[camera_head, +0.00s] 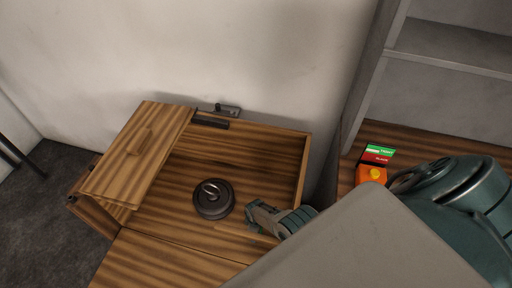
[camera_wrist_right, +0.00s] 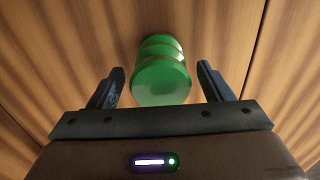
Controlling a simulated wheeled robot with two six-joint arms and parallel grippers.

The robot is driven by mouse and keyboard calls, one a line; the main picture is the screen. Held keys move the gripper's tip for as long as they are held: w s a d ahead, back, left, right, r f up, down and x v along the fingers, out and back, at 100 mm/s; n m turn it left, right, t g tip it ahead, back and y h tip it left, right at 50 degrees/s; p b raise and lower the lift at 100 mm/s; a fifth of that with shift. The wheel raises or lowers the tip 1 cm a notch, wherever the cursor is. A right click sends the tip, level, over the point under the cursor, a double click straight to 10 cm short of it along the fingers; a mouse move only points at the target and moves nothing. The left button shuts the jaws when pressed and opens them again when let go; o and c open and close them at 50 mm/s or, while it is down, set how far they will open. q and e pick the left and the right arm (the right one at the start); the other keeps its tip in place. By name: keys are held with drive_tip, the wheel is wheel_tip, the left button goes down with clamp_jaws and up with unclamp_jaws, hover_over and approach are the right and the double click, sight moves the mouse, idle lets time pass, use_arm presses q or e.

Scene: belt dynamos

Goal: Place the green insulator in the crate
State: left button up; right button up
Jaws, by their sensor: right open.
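The green insulator (camera_wrist_right: 160,82), a glossy ribbed cylinder, is in the right wrist view, end toward the camera. It lies between the two spread fingers of my right gripper (camera_wrist_right: 160,72), with a gap visible on each side. Wood surrounds it. In the head view my right gripper (camera_head: 252,216) is low over the right part of an open wooden box (camera_head: 308,155), which looks like the crate. The insulator is mostly or wholly hidden there by the gripper. My left gripper is not in view.
A dark round weight with a ring (camera_head: 213,199) lies inside the box, left of my right gripper. A wooden lid (camera_head: 140,150) rests at the box's left. An orange block with a yellow button (camera_head: 373,174) and green and red labels stands on the right-hand shelf.

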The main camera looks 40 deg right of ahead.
wheel_tip(320, 180, up, 10)
drive_tip(key=p, duration=0.5)
drive_tip(key=shift+r, duration=0.75)
